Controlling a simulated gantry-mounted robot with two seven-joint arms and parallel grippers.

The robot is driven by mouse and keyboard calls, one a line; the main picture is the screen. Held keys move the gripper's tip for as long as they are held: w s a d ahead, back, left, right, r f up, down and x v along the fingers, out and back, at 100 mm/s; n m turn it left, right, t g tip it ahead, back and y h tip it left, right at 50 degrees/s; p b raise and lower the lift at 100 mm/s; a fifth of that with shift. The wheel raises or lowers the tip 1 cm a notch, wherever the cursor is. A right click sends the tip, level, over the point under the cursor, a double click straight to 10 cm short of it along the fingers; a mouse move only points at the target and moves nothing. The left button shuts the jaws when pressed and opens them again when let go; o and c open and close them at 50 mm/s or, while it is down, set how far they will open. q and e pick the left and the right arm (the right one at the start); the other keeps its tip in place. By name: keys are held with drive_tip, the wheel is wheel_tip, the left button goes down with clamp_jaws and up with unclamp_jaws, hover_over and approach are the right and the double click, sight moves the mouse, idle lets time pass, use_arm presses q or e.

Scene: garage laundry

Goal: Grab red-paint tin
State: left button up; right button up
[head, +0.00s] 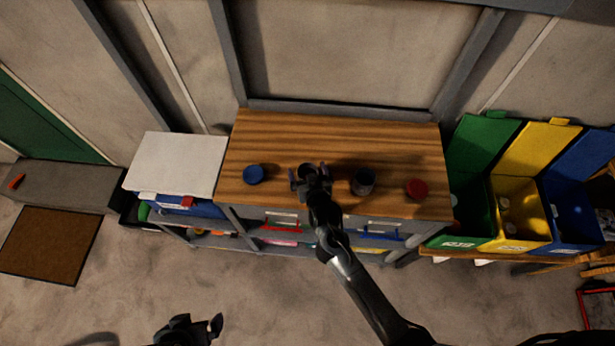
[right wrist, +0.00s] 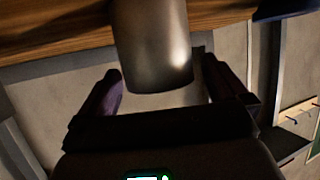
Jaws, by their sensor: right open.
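My right gripper (head: 308,178) is open over the wooden bench top, with its fingers on either side of a grey metal tin (head: 307,168). In the right wrist view the smooth tin (right wrist: 153,45) stands between the two spread fingers (right wrist: 158,90). A second dark tin (head: 362,182) stands to its right. The paint colour in either tin is not clear. A round red piece (head: 416,189), lid or tin top, lies further right. My left gripper (head: 192,328) is low at the front, over the floor and away from the bench; its jaw opening is unclear.
A round blue piece (head: 253,174) is left of the tins on the wooden bench top (head: 330,135). Drawers and shelves are below. Green, yellow and blue bins (head: 522,215) stand at the right, and a white lidded unit (head: 177,163) at the left. The back of the bench is clear.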

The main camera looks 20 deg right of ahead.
drive_tip(key=shift+x, duration=1.15)
drive_tip(key=shift+c, duration=0.2)
drive_tip(key=c, duration=1.1)
drive_tip(key=shift+o, duration=0.2)
drive_tip(key=shift+r, duration=0.1)
